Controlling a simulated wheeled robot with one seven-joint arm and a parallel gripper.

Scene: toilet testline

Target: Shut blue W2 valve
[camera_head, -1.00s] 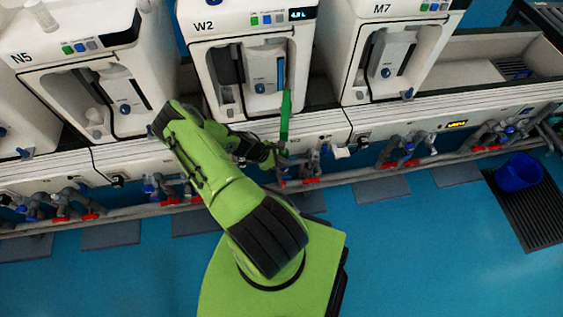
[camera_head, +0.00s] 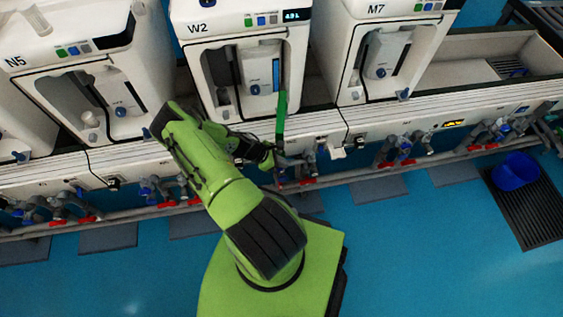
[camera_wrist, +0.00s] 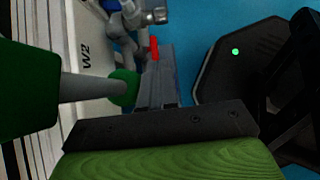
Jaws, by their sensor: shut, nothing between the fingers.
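The W2 unit (camera_head: 250,60) stands at the top middle in the head view. Its pipe cluster (camera_head: 300,165) with red handles sits below its front ledge, partly covered by my gripper. In the wrist view, blue valve parts (camera_wrist: 112,5) show at the top edge beside grey pipes, with a red handle (camera_wrist: 154,48) below them. My gripper (camera_wrist: 155,58) is shut and empty, its grey fingers pointing toward the pipes and close to the red handle. I cannot tell whether they touch. The W2 blue handle's position is not clear in the head view.
The W2 ledge (camera_wrist: 88,60) runs along the left of the wrist view. Unit N5 (camera_head: 85,65) and unit M7 (camera_head: 385,50) flank W2, with their own pipes below. A blue bucket (camera_head: 515,170) stands on a dark grate at right. The blue floor in front is mostly clear.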

